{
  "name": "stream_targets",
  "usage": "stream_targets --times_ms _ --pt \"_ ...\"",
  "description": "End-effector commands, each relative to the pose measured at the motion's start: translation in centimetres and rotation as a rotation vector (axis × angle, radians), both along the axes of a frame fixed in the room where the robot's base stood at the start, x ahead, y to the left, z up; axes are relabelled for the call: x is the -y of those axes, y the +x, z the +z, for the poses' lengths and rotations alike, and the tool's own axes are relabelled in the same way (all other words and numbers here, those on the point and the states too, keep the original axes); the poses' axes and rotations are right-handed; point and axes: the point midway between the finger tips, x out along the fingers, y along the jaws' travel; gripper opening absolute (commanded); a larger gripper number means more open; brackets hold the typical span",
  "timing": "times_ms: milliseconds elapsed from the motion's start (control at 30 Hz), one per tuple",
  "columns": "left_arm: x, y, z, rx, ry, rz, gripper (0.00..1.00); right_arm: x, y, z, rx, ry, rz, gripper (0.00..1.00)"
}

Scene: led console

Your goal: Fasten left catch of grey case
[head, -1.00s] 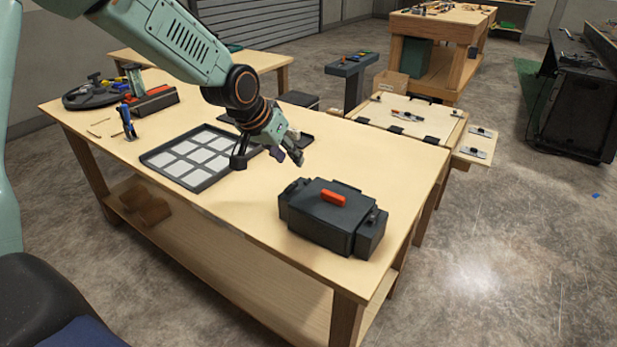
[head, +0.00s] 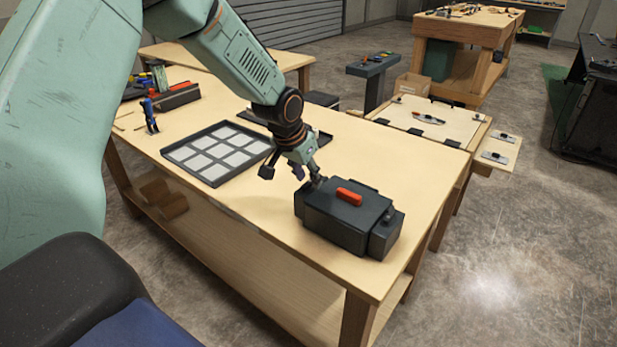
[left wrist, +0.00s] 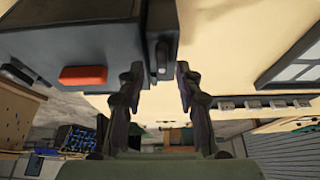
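The grey case (head: 345,222) stands shut on the workbench, its orange-red handle (head: 350,196) on top. In the left wrist view the case (left wrist: 75,35) fills the upper left. Its left catch (left wrist: 162,58) shows there as a small dark piece with a lighter grey part on the end of the case. Whether it is latched I cannot tell. My left gripper (head: 308,177) is at the left end of the case. In the left wrist view its two fingers (left wrist: 160,75) are apart, one on each side of the catch, without clear contact. My right gripper is not in view.
A black tray with pale squares (head: 216,152) lies on the workbench (head: 265,215) to the left of the case. A blue-handled tool (head: 151,115) and a red-topped box (head: 178,96) are farther left. Bare bench top lies in front of the tray.

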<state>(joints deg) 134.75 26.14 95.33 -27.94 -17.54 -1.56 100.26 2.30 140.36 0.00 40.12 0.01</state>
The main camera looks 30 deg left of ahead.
Motion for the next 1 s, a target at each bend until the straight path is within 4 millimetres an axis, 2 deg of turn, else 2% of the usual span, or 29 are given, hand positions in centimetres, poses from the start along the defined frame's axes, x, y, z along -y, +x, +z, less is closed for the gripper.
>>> stream_targets --times_ms 333,733,1000 --pt "0.09 0.31 -0.41 0.001 -0.001 -0.001 0.35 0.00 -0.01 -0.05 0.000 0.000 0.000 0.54" --pt "0.09 0.27 -0.41 0.000 -0.001 -0.001 0.01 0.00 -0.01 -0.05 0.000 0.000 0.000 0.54" --pt "0.09 0.26 -0.44 -0.001 0.000 -0.001 0.00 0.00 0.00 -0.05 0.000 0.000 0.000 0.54"
